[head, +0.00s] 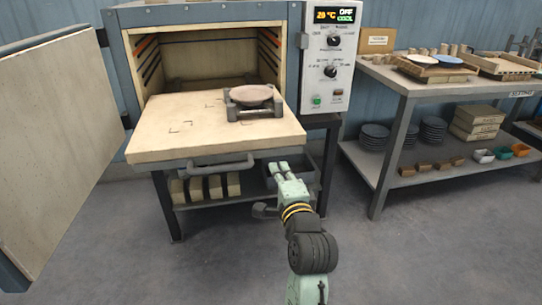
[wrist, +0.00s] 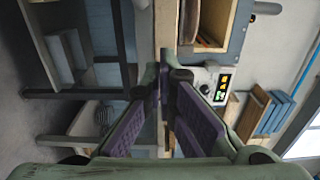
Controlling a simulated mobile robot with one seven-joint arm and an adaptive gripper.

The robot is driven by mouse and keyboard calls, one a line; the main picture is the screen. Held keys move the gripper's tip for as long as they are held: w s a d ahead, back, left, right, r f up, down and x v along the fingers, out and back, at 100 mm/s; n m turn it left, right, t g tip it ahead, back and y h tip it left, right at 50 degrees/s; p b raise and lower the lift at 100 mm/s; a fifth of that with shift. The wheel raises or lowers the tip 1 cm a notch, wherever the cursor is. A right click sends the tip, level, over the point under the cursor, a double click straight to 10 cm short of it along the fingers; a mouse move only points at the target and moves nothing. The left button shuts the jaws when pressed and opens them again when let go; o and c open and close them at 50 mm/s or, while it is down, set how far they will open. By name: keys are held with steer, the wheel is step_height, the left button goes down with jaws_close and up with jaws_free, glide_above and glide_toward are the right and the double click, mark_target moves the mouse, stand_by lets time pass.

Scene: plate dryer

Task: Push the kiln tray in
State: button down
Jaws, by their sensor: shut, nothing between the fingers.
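The kiln tray (head: 185,125) is a beige slab drawn out of the open kiln (head: 205,60), with a grey handle (head: 218,168) on its front. A round brownish plate (head: 251,94) rests on a dark stand (head: 263,112) at the tray's right side. My gripper (head: 276,168) is at the tray's front edge, right of the handle. Its fingers are shut and empty. In the wrist view the purple-padded fingertips (wrist: 163,75) meet before the tray's edge (wrist: 166,30), seen edge-on. I cannot tell whether they touch it.
The kiln door (head: 55,150) stands wide open at left. The control panel (head: 328,55) reads 20 °C, OFF and COOL. A shelf under the kiln holds several blocks (head: 205,187). A steel workbench (head: 405,85) stands at right. Floor is clear in front.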

mark_target(269, 145)
steer(key=b+x, duration=0.1)
steer(key=x, duration=0.7)
steer(key=shift+b, duration=0.35)
steer(key=shift+w+a, duration=0.2)
steer(key=shift+w, duration=0.35)
